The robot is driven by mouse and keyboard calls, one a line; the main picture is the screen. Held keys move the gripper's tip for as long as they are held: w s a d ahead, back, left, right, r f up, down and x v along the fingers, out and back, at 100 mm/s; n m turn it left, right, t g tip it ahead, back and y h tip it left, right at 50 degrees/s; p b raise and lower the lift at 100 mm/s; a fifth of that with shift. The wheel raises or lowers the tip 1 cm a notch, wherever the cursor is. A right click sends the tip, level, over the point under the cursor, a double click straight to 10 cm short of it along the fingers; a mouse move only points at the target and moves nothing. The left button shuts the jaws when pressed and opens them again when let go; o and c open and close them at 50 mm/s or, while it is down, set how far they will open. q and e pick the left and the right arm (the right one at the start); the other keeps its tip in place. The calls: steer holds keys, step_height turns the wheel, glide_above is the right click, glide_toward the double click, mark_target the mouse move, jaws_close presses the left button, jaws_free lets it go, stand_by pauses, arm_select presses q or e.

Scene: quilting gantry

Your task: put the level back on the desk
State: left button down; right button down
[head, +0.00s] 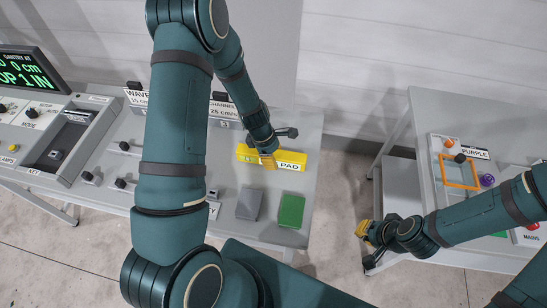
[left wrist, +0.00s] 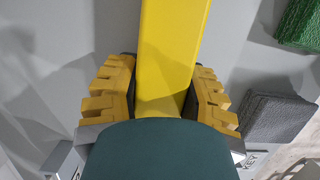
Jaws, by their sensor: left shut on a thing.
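The level is a yellow bar (head: 246,156) at the back of the grey desk (head: 226,178), near its right end. In the left wrist view the level (left wrist: 170,50) runs lengthwise between the yellow finger pads. My left gripper (head: 268,160) is shut on it from above; the jaws also show in the left wrist view (left wrist: 165,92). I cannot tell whether the level touches the desk top. My right gripper (head: 367,246) is open and empty, low in the gap right of the desk.
A grey block (head: 248,204) and a green block (head: 291,211) lie on the desk in front of the level. Knobs and a screen (head: 28,70) are at left. A second table (head: 425,130) with an orange frame (head: 459,172) stands at right.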

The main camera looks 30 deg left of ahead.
arm_select(q)
steer(key=shift+w+f, duration=0.1)
steer(key=shift+f, duration=0.1)
steer(key=shift+f, duration=0.2)
steer(key=c, duration=0.6)
jaws_free()
steer(key=shift+r, duration=0.15)
steer(key=shift+r, duration=0.25)
steer(key=p+v, duration=0.1)
steer(key=v, duration=1)
steer(key=shift+a+r, duration=0.15)
steer(key=shift+r, duration=0.2)
